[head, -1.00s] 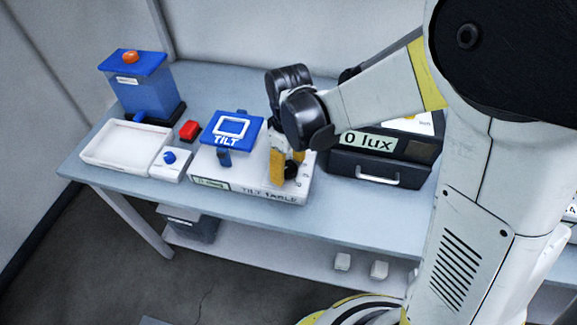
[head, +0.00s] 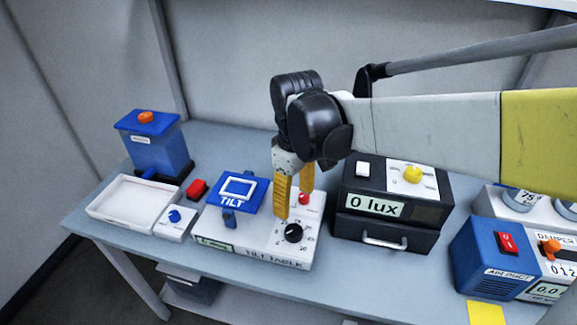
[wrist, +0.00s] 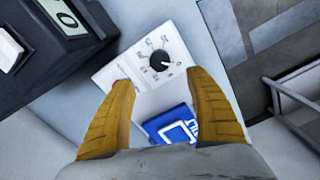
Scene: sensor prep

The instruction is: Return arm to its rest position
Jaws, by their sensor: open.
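My arm reaches in from the right in the head view. My gripper (head: 293,195) points down above the right half of the white tilt table (head: 262,255). Its two yellow fingers are apart with nothing between them. The black dial (head: 293,233) on the tilt table lies just below and in front of the fingertips. In the wrist view the dial (wrist: 162,60) shows beyond the open fingers (wrist: 158,100), clear of them. A red button (head: 304,199) is beside the right finger. The blue tilt plate (head: 236,193) stands left of my gripper.
The black lux box (head: 385,235) stands close on the right. A blue air duct unit (head: 492,262) is farther right. A white tray (head: 128,213), a red block (head: 196,189) and a blue-lidded container (head: 150,145) stand left. Space above the bench is open.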

